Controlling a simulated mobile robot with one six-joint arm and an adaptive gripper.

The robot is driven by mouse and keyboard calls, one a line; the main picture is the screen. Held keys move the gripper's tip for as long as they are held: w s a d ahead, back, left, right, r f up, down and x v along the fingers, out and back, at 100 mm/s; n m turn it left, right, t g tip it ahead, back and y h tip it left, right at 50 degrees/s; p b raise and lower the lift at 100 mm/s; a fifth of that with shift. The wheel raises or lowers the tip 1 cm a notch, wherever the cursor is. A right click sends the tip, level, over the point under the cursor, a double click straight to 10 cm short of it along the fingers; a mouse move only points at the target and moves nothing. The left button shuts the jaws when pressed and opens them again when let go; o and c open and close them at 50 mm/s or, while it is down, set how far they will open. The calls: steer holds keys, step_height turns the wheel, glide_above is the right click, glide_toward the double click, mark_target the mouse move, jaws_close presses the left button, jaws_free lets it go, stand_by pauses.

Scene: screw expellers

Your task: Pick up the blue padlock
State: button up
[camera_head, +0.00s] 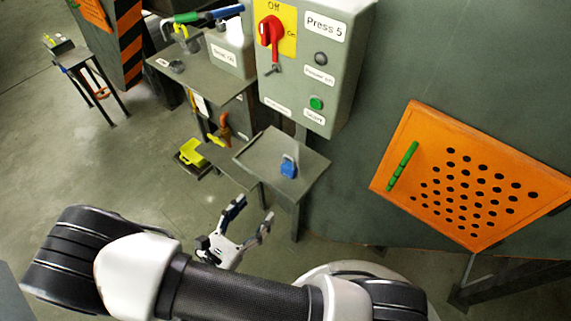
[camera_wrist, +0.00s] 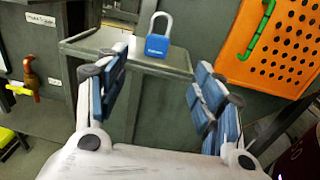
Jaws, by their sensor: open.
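The blue padlock (camera_head: 289,168) stands upright on a small grey shelf table (camera_head: 262,150) below the control box. In the wrist view the padlock (camera_wrist: 158,42) shows its blue body with a label and a grey closed-looking shackle on top. My gripper (camera_head: 252,213) is open and empty, in front of and below the shelf in the head view. In the wrist view its two fingers (camera_wrist: 160,92) stand wide apart, with the padlock beyond them, between the fingers and above their middle. Nothing touches the padlock except the shelf.
A grey control box (camera_head: 318,60) with a red switch (camera_head: 270,32) rises behind the shelf. An orange perforated panel (camera_head: 470,185) with a green handle (camera_head: 403,166) is at the right. An orange-brown tap (camera_head: 222,128) and a yellow item (camera_head: 192,152) are at the left.

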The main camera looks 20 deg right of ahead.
steer(key=b, duration=0.2)
glide_toward(286, 169)
steer(key=x, duration=0.5)
steer(key=shift+d+f, duration=0.25)
steer(key=shift+r+b+x, duration=0.1)
steer(key=shift+b+x, duration=0.15)
steer(key=shift+x, duration=1.25)
steer(key=shift+r+b+x, duration=0.15)
steer(key=shift+b+x, duration=0.1)
steer(key=shift+x, duration=1.25)
steer(key=shift+a, duration=0.1)
steer(key=shift+c, duration=0.2)
steer(key=c, duration=1.2)
steer(key=shift+r, duration=0.1)
step_height(286, 169, up, 20)
steer(key=p, duration=0.6)
